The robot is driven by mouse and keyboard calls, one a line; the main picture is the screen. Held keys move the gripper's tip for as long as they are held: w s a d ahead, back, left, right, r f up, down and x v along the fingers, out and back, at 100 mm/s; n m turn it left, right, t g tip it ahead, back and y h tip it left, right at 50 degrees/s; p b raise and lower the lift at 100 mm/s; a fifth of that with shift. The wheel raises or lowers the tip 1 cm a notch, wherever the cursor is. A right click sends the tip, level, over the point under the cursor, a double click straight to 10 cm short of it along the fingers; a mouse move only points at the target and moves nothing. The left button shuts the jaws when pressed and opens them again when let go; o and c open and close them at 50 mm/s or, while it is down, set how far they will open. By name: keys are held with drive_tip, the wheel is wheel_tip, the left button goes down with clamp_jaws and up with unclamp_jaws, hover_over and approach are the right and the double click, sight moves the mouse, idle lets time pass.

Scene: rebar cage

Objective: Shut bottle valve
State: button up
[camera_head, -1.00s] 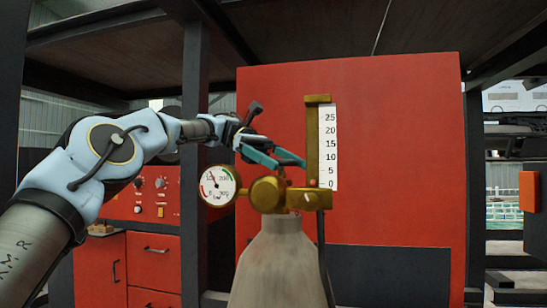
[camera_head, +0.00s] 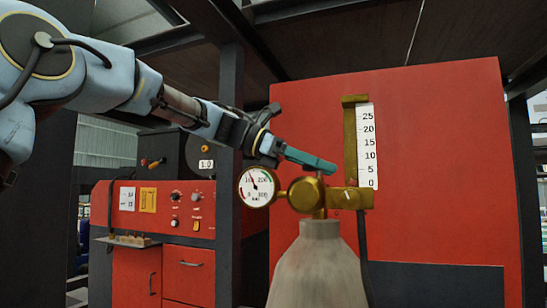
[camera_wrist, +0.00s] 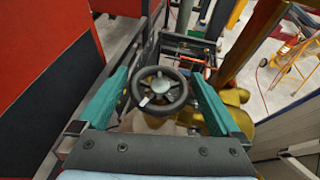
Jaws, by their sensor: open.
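The grey gas bottle (camera_head: 318,270) stands upright in the head view, with a brass regulator (camera_head: 306,194) on its neck and a round white gauge (camera_head: 257,187) on the left. My gripper (camera_head: 325,165) reaches in from the left, its teal fingers just above the brass body. In the wrist view, the black valve handwheel (camera_wrist: 160,90) lies between the two open fingers of my gripper (camera_wrist: 160,77), with a visible gap on each side. Brass parts (camera_wrist: 232,98) show beyond the right finger. The handwheel cannot be made out in the head view.
A brass flow tube with a white scale (camera_head: 367,145) rises right of the regulator, close to my fingers. A red panel (camera_head: 440,160) stands behind the bottle. A red control cabinet (camera_head: 160,215) and a dark post (camera_head: 229,150) are on the left.

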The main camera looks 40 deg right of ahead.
drive_tip(key=n+t+h+b, duration=0.1)
drive_tip(key=b, duration=0.1)
drive_tip(key=n+t+h+b, duration=0.1)
drive_tip(key=n+t+b, duration=0.1)
drive_tip(key=b, duration=0.1)
drive_tip(key=n+t+h+b, duration=0.1)
drive_tip(key=n+t+b, duration=0.1)
drive_tip(key=shift+f, duration=0.35)
drive_tip(key=w+a+r+b, duration=0.1)
drive_tip(key=a+r, duration=0.1)
drive_tip(key=a, duration=0.3)
drive_tip(key=w+a+r+n+t+b, duration=0.1)
drive_tip(key=a+r, duration=0.2)
drive_tip(key=a, duration=0.1)
drive_tip(key=shift+w+a+h, duration=0.3)
drive_tip(key=shift+a, duration=0.1)
